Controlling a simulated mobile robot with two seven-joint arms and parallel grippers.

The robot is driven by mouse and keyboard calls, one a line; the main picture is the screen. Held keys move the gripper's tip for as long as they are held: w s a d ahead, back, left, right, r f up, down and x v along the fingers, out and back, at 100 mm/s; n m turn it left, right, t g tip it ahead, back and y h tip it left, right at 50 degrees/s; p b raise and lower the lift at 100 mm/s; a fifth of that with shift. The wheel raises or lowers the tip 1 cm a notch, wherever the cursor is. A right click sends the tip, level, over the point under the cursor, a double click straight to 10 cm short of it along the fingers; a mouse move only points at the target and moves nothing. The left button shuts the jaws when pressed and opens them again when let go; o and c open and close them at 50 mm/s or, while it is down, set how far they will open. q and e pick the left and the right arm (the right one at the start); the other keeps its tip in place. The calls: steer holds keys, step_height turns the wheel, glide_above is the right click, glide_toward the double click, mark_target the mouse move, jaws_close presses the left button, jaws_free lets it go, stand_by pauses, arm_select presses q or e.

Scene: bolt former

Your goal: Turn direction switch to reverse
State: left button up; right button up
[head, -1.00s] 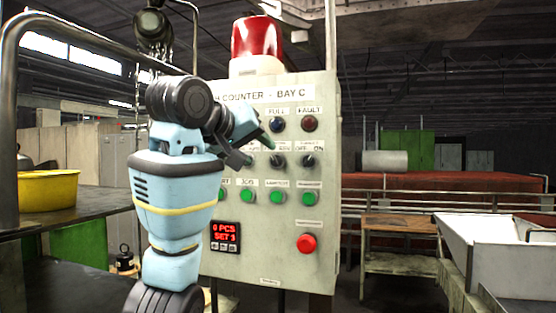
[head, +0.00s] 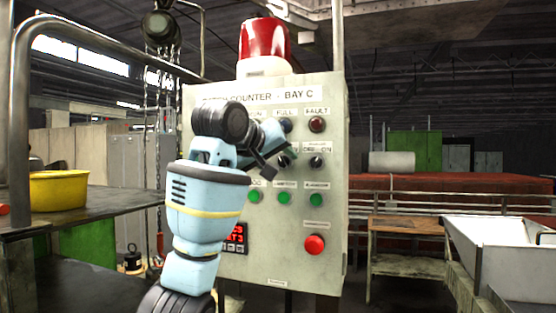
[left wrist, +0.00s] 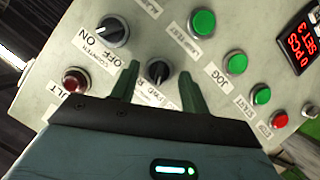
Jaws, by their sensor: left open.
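The grey control panel (head: 262,262) headed "Batch Counter - Bay C" faces me. A black rotary switch (left wrist: 157,71) shows in the left wrist view between the fingers of my left gripper (left wrist: 160,74). Its label is partly hidden by the gripper, and seems to read FWD at one side. The fingers are open, one on each side of the knob; contact cannot be told. In the head view my left gripper (head: 272,155) is in front of the middle switch row, partly covering the switch (head: 285,160). My right gripper is out of view.
An OFF/ON switch (left wrist: 113,31) is close beside the fingers, with a red lamp (left wrist: 75,80) near it. Green buttons (head: 317,199) and a red button (head: 314,245) sit lower on the panel. A red beacon (head: 265,40) tops it. A yellow bowl (head: 58,190) stands left.

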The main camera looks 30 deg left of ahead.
arm_select(q)
steer(key=c, duration=1)
steer(key=m+y, duration=0.1)
steer(key=m, duration=0.1)
steer(key=m+g+y, duration=0.1)
steer(key=m, duration=0.1)
steer(key=shift+w+d+y, duration=0.1)
steer(key=shift+d+y, duration=0.1)
steer(key=shift+y, duration=0.2)
steer(key=m+y, duration=0.1)
steer(key=m, duration=0.1)
steer(key=m+y, duration=0.1)
steer(key=m, duration=0.1)
steer(key=shift+d+g+y, duration=0.2)
steer(key=shift+g+y, duration=0.1)
steer(key=shift+y, duration=0.1)
